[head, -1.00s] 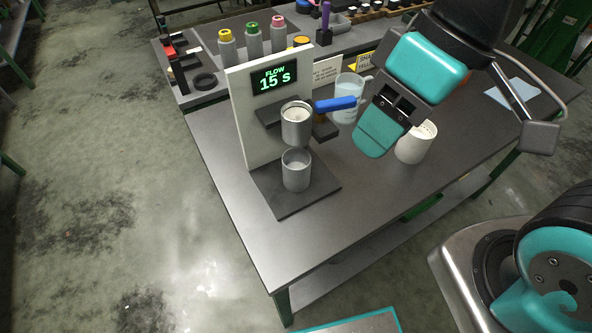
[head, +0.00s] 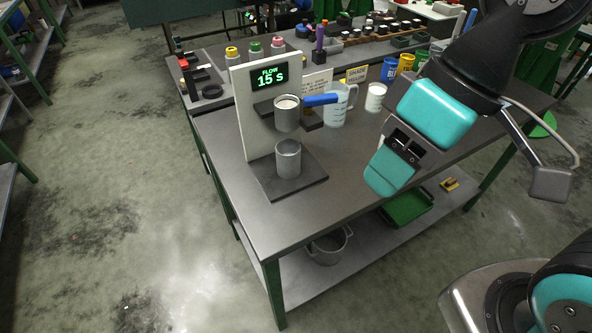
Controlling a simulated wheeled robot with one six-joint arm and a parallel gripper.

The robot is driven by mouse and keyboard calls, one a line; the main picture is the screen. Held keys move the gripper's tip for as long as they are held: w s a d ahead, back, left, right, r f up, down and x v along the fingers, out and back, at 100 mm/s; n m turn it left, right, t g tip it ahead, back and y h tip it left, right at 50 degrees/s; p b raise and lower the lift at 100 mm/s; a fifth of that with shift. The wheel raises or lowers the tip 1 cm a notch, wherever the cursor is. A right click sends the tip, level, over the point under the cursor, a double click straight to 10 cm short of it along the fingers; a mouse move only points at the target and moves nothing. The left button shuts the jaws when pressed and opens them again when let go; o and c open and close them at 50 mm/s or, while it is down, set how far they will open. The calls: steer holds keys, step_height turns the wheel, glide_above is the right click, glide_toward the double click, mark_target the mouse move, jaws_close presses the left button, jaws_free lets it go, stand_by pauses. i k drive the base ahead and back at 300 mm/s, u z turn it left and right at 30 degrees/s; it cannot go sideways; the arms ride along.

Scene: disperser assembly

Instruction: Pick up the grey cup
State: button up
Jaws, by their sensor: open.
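The grey cup (head: 288,159) stands upright on the dark base plate (head: 302,186) of the dispenser (head: 250,110), directly below a metal holder (head: 288,112) with a blue handle (head: 320,100). The cup is open at the top; what is inside is too small to tell. My gripper (head: 390,172) hangs over the table to the right of the dispenser, well apart from the cup. It is open, and I see nothing between its fingers, though the arm partly hides them.
A clear pitcher (head: 336,106) and a white cup (head: 375,97) stand behind and right of the dispenser. Several coloured-cap bottles (head: 278,47) line the back. The display (head: 268,78) reads FLOW 15 S. The tabletop in front of the base plate is clear.

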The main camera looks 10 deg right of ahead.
mark_target(287, 150)
steer(key=z, duration=3.85)
steer(key=k, duration=2.7)
steer(key=u, duration=1.15)
steer(key=i, duration=0.5)
steer(key=z, duration=0.1)
